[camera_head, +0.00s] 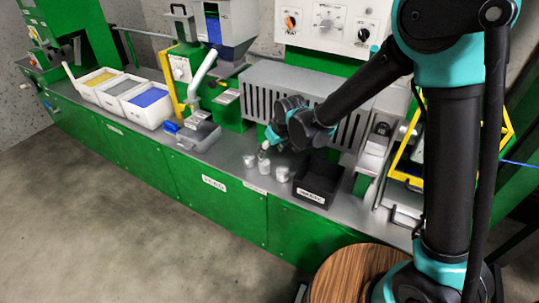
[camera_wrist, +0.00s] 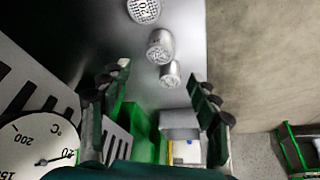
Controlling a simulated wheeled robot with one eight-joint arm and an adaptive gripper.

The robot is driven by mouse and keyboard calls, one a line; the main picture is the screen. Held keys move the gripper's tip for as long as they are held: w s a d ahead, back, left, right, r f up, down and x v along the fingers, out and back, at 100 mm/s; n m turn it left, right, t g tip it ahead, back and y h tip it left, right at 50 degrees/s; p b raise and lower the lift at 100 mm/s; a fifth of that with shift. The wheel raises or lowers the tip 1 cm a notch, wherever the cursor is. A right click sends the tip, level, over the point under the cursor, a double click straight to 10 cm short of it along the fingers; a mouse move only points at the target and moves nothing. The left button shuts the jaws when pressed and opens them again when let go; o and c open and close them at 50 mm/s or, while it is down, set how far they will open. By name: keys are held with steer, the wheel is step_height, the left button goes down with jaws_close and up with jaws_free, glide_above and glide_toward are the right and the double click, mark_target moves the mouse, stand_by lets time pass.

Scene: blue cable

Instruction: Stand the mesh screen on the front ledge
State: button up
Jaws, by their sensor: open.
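I cannot single out the mesh screen for certain. In the wrist view a round, pale disc with a perforated face (camera_wrist: 144,11) shows at the top edge, partly cut off. Two small silvery cylinders, the middle one (camera_wrist: 160,46) and the lower one (camera_wrist: 171,74), have speckled ends. In the head view, small silvery pieces stand in a row on the bench: left (camera_head: 249,160), middle (camera_head: 264,166) and right (camera_head: 282,174). My gripper (camera_wrist: 150,84) is open and empty, its fingers either side of bare bench. In the head view it hangs just behind the row (camera_head: 268,141).
A black bin (camera_head: 318,180) stands right of the row. A slotted grey housing (camera_head: 305,98) is behind. A dial gauge (camera_wrist: 38,143) is close on the wrist view's left. The green bench's front strip (camera_head: 225,160) is clear left of the row.

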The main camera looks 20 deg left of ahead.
steer(key=shift+r, duration=0.2)
steer(key=shift+d, duration=0.15)
steer(key=w+d+r+m+t+h, duration=0.1)
steer(key=w+d+r+m, duration=0.15)
steer(key=d, duration=1.05)
steer(key=w+d+r+m, duration=0.2)
steer(key=d+r+m, duration=0.1)
steer(key=d, duration=1.1)
steer(key=s+d+m+h, duration=0.1)
steer(key=s+d+m, duration=0.1)
steer(key=s+d, duration=0.2)
steer(key=s+d+f+m+h, duration=0.1)
steer(key=s+d, duration=0.3)
steer(key=d, duration=0.7)
steer(key=s+d+f+m, duration=0.1)
steer(key=s+d+m, duration=0.2)
steer(key=d, duration=0.4)
steer(key=shift+s+d+t+h, duration=0.3)
steer(key=shift+s+t+h, duration=0.1)
steer(key=shift+s, duration=0.35)
steer(key=shift+c, duration=0.6)
